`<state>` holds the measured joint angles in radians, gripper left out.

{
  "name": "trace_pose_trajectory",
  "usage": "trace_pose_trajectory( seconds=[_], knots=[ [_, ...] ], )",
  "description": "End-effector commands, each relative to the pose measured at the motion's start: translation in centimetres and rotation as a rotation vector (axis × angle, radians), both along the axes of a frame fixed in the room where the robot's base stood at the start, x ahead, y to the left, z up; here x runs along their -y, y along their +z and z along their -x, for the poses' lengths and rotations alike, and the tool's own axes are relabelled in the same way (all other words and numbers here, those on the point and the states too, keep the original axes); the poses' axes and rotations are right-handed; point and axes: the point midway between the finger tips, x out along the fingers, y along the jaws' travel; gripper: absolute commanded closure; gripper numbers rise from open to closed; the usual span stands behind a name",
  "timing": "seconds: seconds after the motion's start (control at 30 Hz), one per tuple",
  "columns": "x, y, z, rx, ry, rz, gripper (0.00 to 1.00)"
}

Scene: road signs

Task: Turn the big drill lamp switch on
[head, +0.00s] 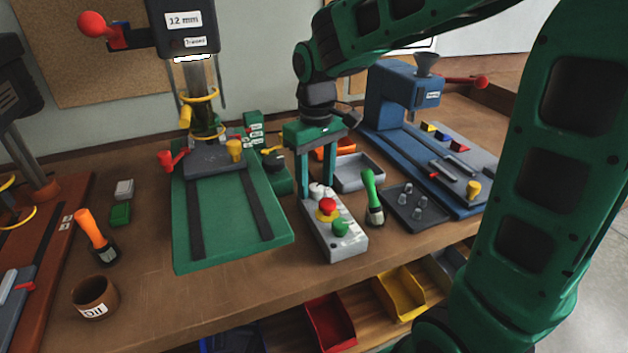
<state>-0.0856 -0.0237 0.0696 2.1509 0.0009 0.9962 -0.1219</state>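The big drill (187,25) stands at the back left of centre, labelled "12 mm", over a green base plate (220,235). A pale strip shows under its head. A grey control box (342,246) sits right of the base plate, with a red button on yellow (327,208), a green button (340,228) and small white knobs (317,190) at its far end. I cannot tell which control is the lamp switch. My gripper (316,188) points down at the far end of the box, fingers apart, near the white knobs. Whether it touches them is unclear.
A green-handled brush (372,197) and a dark tray (417,208) stand right of the box. A blue machine (405,100) is behind them. An orange-handled brush (95,237) and brown cup (95,297) are at left.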

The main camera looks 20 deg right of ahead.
Motion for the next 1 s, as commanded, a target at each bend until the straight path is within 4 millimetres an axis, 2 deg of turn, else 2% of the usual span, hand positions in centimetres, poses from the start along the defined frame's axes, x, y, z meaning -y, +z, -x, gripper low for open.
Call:
trace_pose_trajectory(
  seconds=[0.23,0.37,0.47,0.8,1.0],
  knots=[
    [0.0,-0.1,0.1,-0.004,0.000,0.000,0.55],
    [0.0,0.6,0.1,-0.003,0.000,0.001,0.55],
    [0.0,1.9,0.0,-0.001,0.000,0.000,0.55],
    [0.0,8.1,-0.1,0.000,-0.001,0.000,0.55],
    [0.0,10.1,-0.1,-0.003,0.000,0.001,0.55]
  ],
)
